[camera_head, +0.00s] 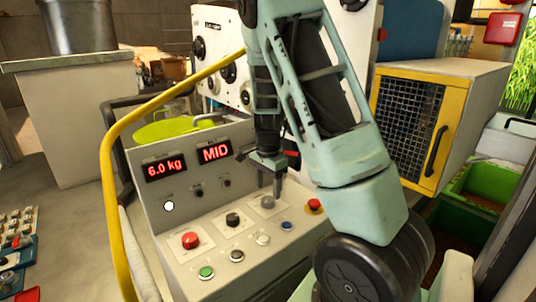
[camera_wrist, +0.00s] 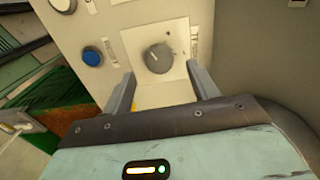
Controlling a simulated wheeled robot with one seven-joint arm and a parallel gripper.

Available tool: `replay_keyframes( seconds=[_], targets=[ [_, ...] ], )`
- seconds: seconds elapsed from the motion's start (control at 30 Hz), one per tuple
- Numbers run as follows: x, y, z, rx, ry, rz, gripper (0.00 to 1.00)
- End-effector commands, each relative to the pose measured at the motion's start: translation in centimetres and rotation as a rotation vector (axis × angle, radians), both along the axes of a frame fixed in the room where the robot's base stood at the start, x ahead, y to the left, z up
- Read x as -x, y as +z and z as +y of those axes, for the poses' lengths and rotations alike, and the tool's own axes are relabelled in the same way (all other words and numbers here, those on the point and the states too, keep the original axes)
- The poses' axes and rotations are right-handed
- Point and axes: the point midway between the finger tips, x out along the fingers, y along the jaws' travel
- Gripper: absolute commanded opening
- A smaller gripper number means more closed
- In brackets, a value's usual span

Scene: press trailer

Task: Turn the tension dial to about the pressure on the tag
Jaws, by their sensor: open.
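A grey round dial (camera_wrist: 158,58) with a light pointer mark sits on a pale square plate in the wrist view. The same dial (camera_head: 268,201) shows on the sloped control panel in the head view, beneath my gripper. My gripper (camera_wrist: 162,87) is open, its fingers apart on either side of the dial's near side, with nothing between them. In the head view my gripper (camera_head: 277,188) points down close to the dial; contact cannot be told. A red display (camera_head: 163,168) reads 6.0 kg, and another (camera_head: 215,151) reads MID. I cannot make out a pressure tag; the panel lettering is too small.
The panel also bears a red button (camera_head: 190,240), a black knob (camera_head: 233,219), a green button (camera_head: 206,272), a blue button (camera_head: 287,225) and a red emergency knob (camera_head: 314,205). A yellow rail (camera_head: 112,190) bounds the left side. A yellow-framed mesh cabinet (camera_head: 408,127) stands right.

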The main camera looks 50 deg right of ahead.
Motion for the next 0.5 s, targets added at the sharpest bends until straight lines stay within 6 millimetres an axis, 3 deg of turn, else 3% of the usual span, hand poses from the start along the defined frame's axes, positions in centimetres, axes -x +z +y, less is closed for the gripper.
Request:
replay_keyframes(
  seconds=[0.3,0.5],
  targets=[
    [-0.1,7.7,0.0,0.001,0.003,-0.007,0.59],
    [-0.1,11.4,0.0,0.002,0.001,-0.006,0.59]
  ],
)
